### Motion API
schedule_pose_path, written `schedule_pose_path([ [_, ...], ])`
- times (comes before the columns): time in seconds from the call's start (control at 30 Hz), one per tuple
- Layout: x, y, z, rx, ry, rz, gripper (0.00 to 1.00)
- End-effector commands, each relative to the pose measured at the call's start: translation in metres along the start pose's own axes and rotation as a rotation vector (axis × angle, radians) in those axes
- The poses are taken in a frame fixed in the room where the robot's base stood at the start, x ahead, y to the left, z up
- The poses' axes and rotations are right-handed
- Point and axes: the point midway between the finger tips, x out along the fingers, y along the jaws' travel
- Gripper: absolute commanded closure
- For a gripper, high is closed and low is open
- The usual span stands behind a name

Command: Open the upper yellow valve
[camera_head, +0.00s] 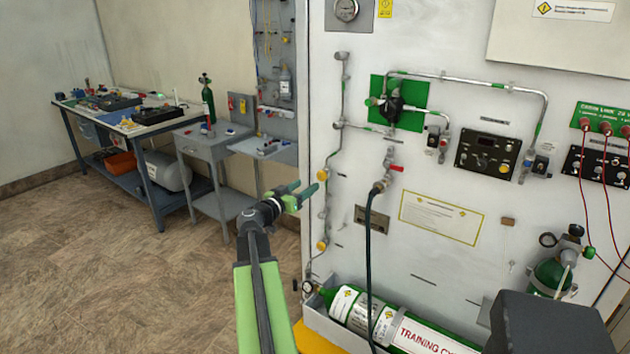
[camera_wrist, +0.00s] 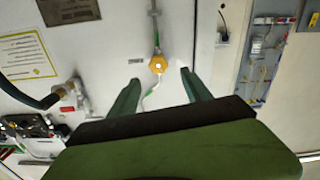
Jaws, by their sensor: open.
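The upper yellow valve (camera_head: 322,175) sits on the thin vertical pipe along the panel's left edge, just past my gripper's tips in the head view. A second, lower yellow valve (camera_head: 321,245) is further down the same pipe. My gripper (camera_head: 305,188) is open and empty. In the wrist view, a yellow valve (camera_wrist: 157,63), which looks like the upper one, shows beyond and between the spread green fingers of my gripper (camera_wrist: 159,80). The fingers appear apart from it, with a gap ahead. The valve's exact setting is too small to tell.
A black hose (camera_head: 368,260) hangs right of the pipe, below a red handle (camera_head: 396,168). A green training cylinder (camera_head: 400,325) lies at the panel's base. A workbench (camera_head: 140,122) and small grey table (camera_head: 212,145) stand left. Floor (camera_head: 100,260) at left is clear.

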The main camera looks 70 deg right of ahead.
Motion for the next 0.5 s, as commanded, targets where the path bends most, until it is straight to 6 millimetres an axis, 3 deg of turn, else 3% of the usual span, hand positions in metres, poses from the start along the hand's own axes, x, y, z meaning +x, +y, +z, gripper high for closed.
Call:
schedule_pose_path([
  [0.03,-0.018,0.002,0.000,0.000,0.000,-0.002,0.43],
  [0.2,-0.057,0.001,0.000,0.000,0.001,-0.002,0.43],
  [0.33,-0.074,-0.001,0.000,0.000,0.000,-0.001,0.43],
  [0.5,-0.081,-0.002,0.000,0.000,0.000,-0.001,0.43],
])
